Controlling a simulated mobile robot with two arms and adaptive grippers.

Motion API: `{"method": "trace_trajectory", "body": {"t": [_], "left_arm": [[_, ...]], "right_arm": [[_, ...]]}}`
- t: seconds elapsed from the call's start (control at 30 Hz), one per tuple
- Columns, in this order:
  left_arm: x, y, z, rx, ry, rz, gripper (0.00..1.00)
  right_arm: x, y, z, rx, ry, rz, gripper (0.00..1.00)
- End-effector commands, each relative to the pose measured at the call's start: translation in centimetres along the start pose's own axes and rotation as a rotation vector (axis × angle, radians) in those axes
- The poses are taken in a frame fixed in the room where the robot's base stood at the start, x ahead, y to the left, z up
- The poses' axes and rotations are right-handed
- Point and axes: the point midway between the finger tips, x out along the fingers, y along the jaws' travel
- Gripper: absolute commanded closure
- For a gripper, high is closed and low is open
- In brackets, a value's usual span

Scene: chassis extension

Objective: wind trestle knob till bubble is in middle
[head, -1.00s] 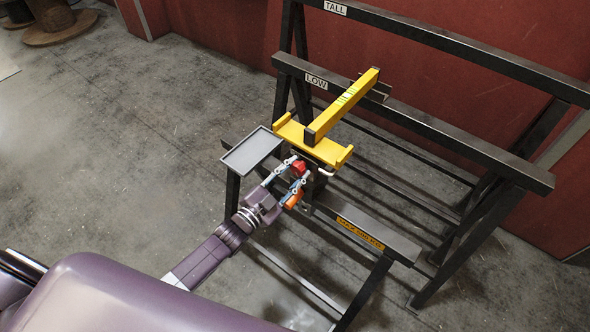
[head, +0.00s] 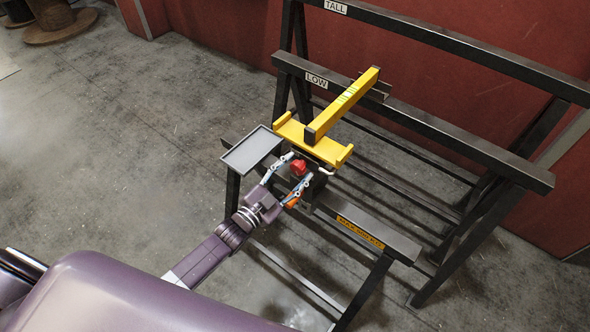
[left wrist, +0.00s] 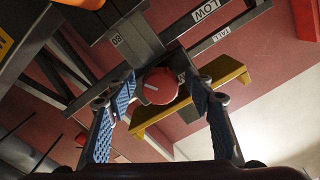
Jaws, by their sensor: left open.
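The red trestle knob (head: 299,168) sits below the yellow cradle (head: 316,146); the left wrist view shows its round face with a pale mark (left wrist: 160,86). My left gripper (head: 300,167) is open, its blue-padded fingers (left wrist: 162,90) spread on either side of the knob with visible gaps. A yellow bar (head: 342,106) lies from the cradle to the LOW rail. The bar carries a greenish vial (head: 347,95) on top; the bubble is too small to place. My right gripper is not in view.
A grey tray (head: 251,150) sits left of the knob. A dark post with a yellow-labelled crossbar (head: 360,232) stands at the lower right. The black LOW rail (head: 420,124) and TALL rail (head: 440,42) run behind. Open concrete floor lies to the left.

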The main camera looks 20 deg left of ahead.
Motion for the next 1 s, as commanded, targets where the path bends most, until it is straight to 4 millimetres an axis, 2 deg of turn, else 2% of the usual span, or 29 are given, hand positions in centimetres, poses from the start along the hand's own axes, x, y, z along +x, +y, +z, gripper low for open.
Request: {"method": "trace_trajectory", "body": {"t": [0.13, 0.23, 0.5, 0.7, 0.83, 1.0], "left_arm": [[-0.6, 0.0, 0.1, 0.000, -0.001, 0.001, 0.51], [-2.0, 0.1, 0.1, -0.001, -0.001, 0.001, 0.51], [-7.5, 0.1, 0.1, 0.000, -0.002, 0.002, 0.51], [-10.7, 0.1, 0.1, -0.001, -0.002, 0.001, 0.51], [-11.7, 0.0, 0.1, 0.000, -0.001, 0.000, 0.51], [-12.1, 0.0, 0.0, 0.000, -0.001, 0.000, 0.51]], "right_arm": [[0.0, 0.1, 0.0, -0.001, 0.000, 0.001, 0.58], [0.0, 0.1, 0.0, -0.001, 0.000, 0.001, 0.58], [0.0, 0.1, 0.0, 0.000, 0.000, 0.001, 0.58], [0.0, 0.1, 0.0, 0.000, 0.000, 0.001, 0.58], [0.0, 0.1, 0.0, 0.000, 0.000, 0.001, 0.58], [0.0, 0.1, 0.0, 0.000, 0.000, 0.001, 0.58]]}}
